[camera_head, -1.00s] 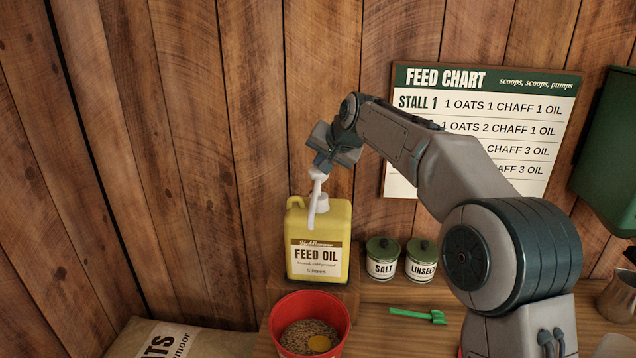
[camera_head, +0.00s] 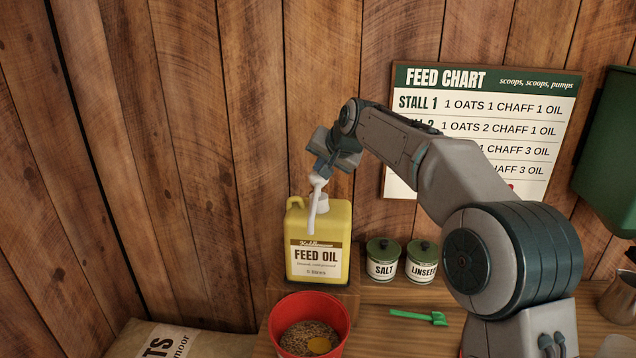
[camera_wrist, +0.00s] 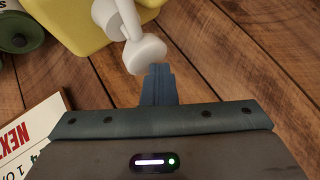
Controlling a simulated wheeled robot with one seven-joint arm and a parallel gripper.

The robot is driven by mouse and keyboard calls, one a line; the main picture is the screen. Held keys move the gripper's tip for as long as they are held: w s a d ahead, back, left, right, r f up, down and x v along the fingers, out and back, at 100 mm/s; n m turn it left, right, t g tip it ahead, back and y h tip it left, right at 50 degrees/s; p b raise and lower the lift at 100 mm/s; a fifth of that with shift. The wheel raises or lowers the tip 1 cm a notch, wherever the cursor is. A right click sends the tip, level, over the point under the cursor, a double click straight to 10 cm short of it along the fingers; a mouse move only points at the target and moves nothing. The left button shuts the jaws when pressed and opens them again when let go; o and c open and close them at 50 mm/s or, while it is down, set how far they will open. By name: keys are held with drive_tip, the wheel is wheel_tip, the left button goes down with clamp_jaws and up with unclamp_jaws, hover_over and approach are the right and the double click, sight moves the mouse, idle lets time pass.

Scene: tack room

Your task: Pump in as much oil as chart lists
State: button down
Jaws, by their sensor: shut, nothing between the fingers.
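The yellow feed oil jug (camera_head: 318,263) stands upright on a wooden block, with a white pump (camera_head: 316,200) on top. My gripper (camera_head: 321,172) is shut and empty, its tips at the pump head; contact looks likely. In the wrist view the shut fingertips (camera_wrist: 158,72) are close by the white pump (camera_wrist: 140,50). The spout hangs over the red bucket (camera_head: 343,325), which holds grain with a yellow oil patch (camera_head: 320,345). The feed chart (camera_head: 490,78) lists stalls; its lower two visible rows end in 3 OIL. My arm hides some row labels. The wrist view shows red NEXT lettering (camera_wrist: 17,138).
Salt (camera_head: 383,262) and linseed (camera_head: 421,264) jars stand right of the jug. A sack (camera_head: 170,342) is at lower left, a green container (camera_head: 610,150) at right. The plank wall is close behind.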

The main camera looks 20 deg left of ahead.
drive_tip(key=shift+f, duration=0.5)
drive_tip(key=shift+r+p, duration=1.5)
drive_tip(key=shift+r, duration=0.35)
drive_tip(key=shift+r, duration=0.1)
drive_tip(key=shift+a+r+p, duration=0.1)
drive_tip(key=shift+r+p, duration=0.5)
drive_tip(key=shift+r, duration=2.3)
